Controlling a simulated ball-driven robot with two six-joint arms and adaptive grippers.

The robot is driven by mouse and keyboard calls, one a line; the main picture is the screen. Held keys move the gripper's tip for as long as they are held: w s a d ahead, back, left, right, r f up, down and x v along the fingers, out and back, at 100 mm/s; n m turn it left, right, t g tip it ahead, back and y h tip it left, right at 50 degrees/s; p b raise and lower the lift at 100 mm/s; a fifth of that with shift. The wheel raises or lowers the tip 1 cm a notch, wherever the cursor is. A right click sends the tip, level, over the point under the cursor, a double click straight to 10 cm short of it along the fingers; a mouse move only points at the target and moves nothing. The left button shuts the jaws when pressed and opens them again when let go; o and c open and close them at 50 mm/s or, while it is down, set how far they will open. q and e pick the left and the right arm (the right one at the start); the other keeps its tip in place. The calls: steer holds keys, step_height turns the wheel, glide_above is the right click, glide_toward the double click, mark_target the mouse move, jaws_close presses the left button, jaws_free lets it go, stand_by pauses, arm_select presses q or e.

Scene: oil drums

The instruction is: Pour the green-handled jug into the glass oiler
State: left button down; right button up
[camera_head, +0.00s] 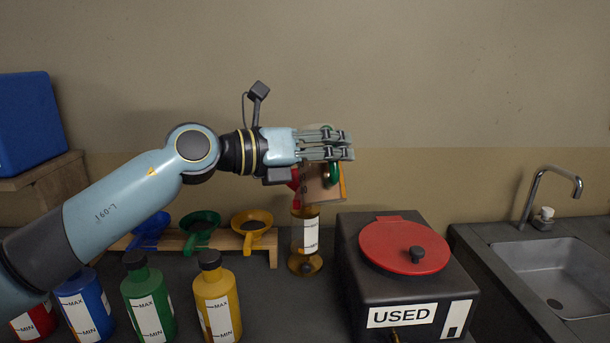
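My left gripper (342,145) comes in from the left, with its fingers closed at the green handle (333,170) of the jug. The jug (322,190) is up off the counter and tilted, and its body is partly hidden behind the fingers. The glass oiler (306,240) stands upright on the counter directly below the jug, with amber showing through it and a white label. A red piece (295,180), perhaps a funnel, shows at the oiler's top beside the jug. I cannot tell whether oil is flowing. My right gripper is not in view.
A black USED box (405,290) with a red lid (400,245) stands right of the oiler. Blue, green and yellow funnels (254,222) sit on a wooden rack at left. Several capped bottles (215,300) stand in front. A sink (555,270) is far right.

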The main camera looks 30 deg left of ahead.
arm_select(q)
steer(key=shift+w+a+r+n+p, duration=0.4)
steer(key=shift+w+r+p, duration=0.1)
steer(key=shift+r, duration=0.1)
steer(key=shift+w+a+n, duration=0.15)
steer(key=shift+a+n, duration=0.15)
steer(key=shift+n, duration=0.1)
stand_by(0.4)
steer(key=shift+w+r, duration=0.1)
steer(key=shift+w, duration=0.05)
steer(key=shift+a+n+g, duration=0.15)
steer(key=shift+n+g, duration=0.15)
steer(key=shift+w+a, duration=0.1)
steer(key=shift+w, duration=0.1)
stand_by(0.6)
steer(key=shift+a+n, duration=0.1)
steer(key=shift+n, duration=0.2)
stand_by(0.5)
steer(key=shift+w, duration=0.1)
